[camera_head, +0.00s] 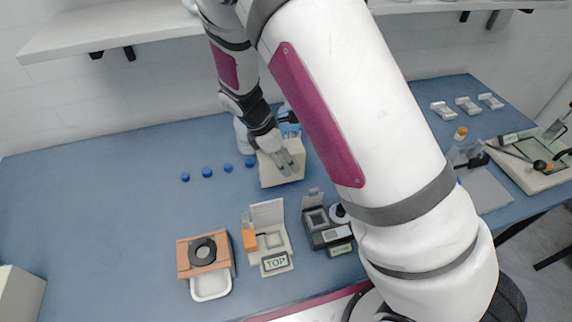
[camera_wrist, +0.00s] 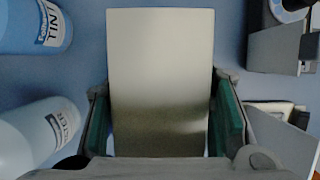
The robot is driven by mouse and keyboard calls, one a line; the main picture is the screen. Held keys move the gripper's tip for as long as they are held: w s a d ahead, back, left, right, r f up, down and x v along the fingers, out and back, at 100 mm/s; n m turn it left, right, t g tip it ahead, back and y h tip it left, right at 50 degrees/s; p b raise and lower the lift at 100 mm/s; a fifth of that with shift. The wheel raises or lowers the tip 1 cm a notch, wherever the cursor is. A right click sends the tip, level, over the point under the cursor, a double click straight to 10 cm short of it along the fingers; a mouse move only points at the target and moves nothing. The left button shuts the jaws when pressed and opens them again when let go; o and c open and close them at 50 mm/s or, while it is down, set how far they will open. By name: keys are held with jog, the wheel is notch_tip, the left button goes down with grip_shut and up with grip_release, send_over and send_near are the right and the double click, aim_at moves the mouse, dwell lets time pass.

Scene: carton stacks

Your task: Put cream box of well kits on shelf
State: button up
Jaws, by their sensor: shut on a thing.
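The cream box (camera_head: 270,176) stands on the blue bench near its middle in the head view. My gripper (camera_head: 283,158) reaches down over it from above and behind. In the wrist view the box (camera_wrist: 160,55) is a pale upright rectangle between the green finger pads of my gripper (camera_wrist: 163,118), which is shut on it. Whether the box's base touches the bench cannot be told. A white wall shelf (camera_head: 120,28) runs along the upper left, above the bench. My arm hides much of the middle and right.
An orange device (camera_head: 203,252), a TOP-labelled device (camera_head: 268,232) and a dark device (camera_head: 326,228) stand in front. The left bench is clear.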

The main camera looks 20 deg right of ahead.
jog(key=shift+f, duration=1.4)
jog(key=shift+f, duration=0.1)
jog(key=o, duration=1.5)
